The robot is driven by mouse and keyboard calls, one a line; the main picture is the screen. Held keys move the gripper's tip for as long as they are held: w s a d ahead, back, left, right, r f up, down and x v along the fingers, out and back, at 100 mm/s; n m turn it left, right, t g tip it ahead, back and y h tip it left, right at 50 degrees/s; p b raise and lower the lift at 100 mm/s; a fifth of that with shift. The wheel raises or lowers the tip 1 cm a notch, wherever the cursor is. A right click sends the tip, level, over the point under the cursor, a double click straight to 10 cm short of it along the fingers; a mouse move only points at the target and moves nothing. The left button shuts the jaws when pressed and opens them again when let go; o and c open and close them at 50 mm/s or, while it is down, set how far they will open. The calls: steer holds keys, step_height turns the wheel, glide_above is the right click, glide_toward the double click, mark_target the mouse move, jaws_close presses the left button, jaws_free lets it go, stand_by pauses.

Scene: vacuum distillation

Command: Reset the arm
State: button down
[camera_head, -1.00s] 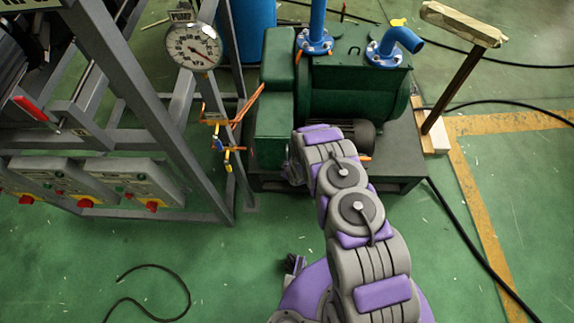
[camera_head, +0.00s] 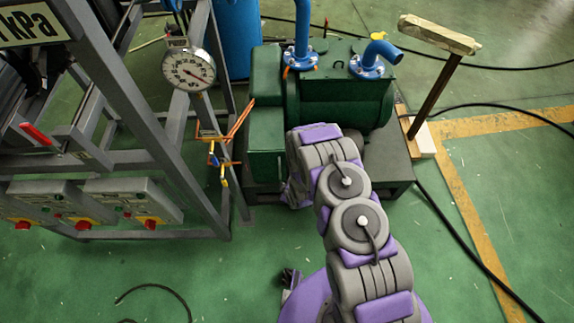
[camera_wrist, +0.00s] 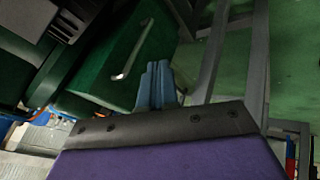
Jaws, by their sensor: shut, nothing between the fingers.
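My gripper (camera_wrist: 157,84) shows in the wrist view as two blue-grey fingers, shut together with nothing held. It points toward a dark green box (camera_wrist: 125,52) with a metal handle; I cannot tell the gap between them. In the head view my purple and grey arm (camera_head: 350,210) reaches up the picture to the green pump (camera_head: 345,98), its far end beside the pump's left green box (camera_head: 267,145). The gripper itself is hidden behind the arm there.
A grey frame (camera_head: 160,130) with a pressure gauge (camera_head: 188,69) and control boxes with red knobs (camera_head: 133,200) stands at the left. Black cables lie on the green floor (camera_head: 490,190), which is otherwise open at right.

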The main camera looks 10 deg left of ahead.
steer(key=w+d+r+m+g+h, duration=0.1)
steer(key=w+d+r+m, duration=0.15)
steer(key=r, duration=0.55)
steer(key=w+d+r+m+h, duration=0.1)
steer(key=w+d+r, duration=0.25)
steer(key=r, duration=0.55)
steer(key=s+d+r+m+g+h, duration=0.1)
steer(key=s+d+r+m, duration=0.15)
steer(key=d+r, duration=0.45)
steer(key=s+d+r+m+g+h, duration=0.15)
steer(key=s+r, duration=0.25)
steer(key=r, duration=0.6)
steer(key=s+d+r+m+g, duration=0.2)
steer(key=s+d+r+m, duration=0.35)
steer(key=s+r, duration=0.7)
steer(key=s+d+r+m, duration=0.1)
steer(key=s+r, duration=0.1)
steer(key=s, duration=0.4)
steer(key=s+d+r+m+g, duration=0.1)
steer(key=s+d+r, duration=0.1)
steer(key=s, duration=0.5)
steer(key=s+d+r+m+g, duration=0.1)
steer(key=s+r, duration=0.3)
steer(key=s, duration=0.2)
steer(key=shift+s+d+r, duration=0.25)
steer(key=shift+d, duration=0.05)
